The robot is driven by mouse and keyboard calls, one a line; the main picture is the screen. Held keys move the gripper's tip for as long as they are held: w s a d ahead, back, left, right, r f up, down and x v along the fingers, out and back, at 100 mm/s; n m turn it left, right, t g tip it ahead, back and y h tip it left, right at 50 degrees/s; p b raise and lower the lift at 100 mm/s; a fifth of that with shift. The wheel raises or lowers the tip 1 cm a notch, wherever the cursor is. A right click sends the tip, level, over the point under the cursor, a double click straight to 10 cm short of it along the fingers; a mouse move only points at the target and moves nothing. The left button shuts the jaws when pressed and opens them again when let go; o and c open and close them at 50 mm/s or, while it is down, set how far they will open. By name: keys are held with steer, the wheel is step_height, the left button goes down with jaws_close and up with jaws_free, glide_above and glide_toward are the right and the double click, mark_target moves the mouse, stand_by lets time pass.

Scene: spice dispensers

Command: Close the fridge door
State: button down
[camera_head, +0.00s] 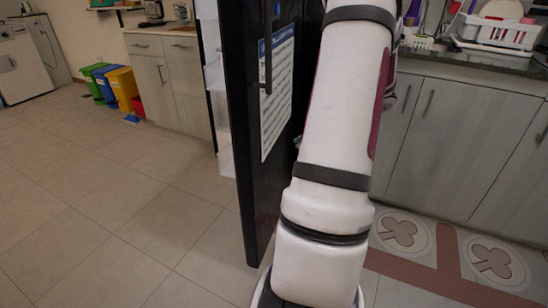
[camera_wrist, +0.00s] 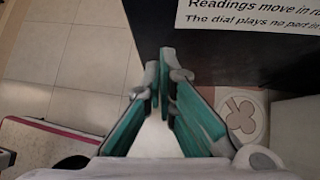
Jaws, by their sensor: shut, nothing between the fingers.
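The black fridge door (camera_head: 248,190) stands open in the head view, swung out from the fridge. White door shelves (camera_head: 222,120) show along its left edge. A printed white sheet (camera_head: 277,85) and a dark handle are on the face towards my arm. In the wrist view the dark door (camera_wrist: 215,65) and its sheet (camera_wrist: 250,14) fill the upper right. My gripper (camera_wrist: 161,72) has teal fingers, shut and empty, pointing at the door near its edge. Whether the tips touch it I cannot tell. My arm hides most of the gripper in the head view.
Grey cabinets (camera_head: 455,140) and a counter with a white dish rack (camera_head: 497,32) are at the right. Another cabinet (camera_head: 170,85) and coloured bins (camera_head: 122,90) stand at the back left. A patterned mat (camera_head: 440,255) lies at lower right. The tiled floor (camera_head: 90,205) at left is clear.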

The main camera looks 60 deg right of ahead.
mark_target(258, 161)
steer(key=shift+w+a+r+b+x, duration=0.1)
steer(key=shift+w+r+b+x, duration=0.5)
steer(key=shift+x, duration=1.4)
steer(key=shift+w+a+r+b+x, duration=0.1)
steer(key=shift+b+x, duration=0.9)
steer(key=shift+x, duration=1)
steer(key=shift+w+a+r+b+x, duration=0.1)
steer(key=shift+w+r+b+x, duration=0.5)
steer(key=shift+x, duration=1.4)
steer(key=shift+s+f, duration=0.2)
steer(key=shift+f, duration=0.05)
